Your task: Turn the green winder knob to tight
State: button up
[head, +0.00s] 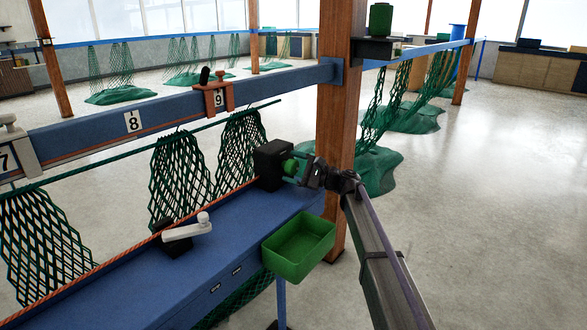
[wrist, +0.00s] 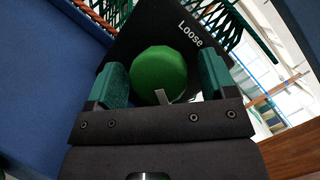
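The green winder knob (wrist: 158,70) sits on a black housing (wrist: 150,25) in the wrist view. The word "Loose" (wrist: 190,34) is printed on the housing, above and right of the knob. A pale grey pointer (wrist: 163,96) shows at the knob's lower edge. My gripper (wrist: 162,62) has its two teal fingers on either side of the knob, with a visible gap at the right finger. In the head view the knob (head: 289,167) is at the housing (head: 268,165) by the wooden post, with my gripper (head: 297,168) against it. A "Tight" label is not visible.
The wooden post (head: 335,120) rises close behind my gripper. Green nets (head: 180,180) hang behind the bench.

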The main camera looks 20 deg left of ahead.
jog(key=d, duration=0.3)
jog(key=d+f+b, duration=0.1)
jog(key=d, duration=0.6)
jog(key=shift+w+d+f+b, duration=0.3)
jog(key=shift+w+f+b, duration=0.05)
jog(key=shift+f+b, duration=0.05)
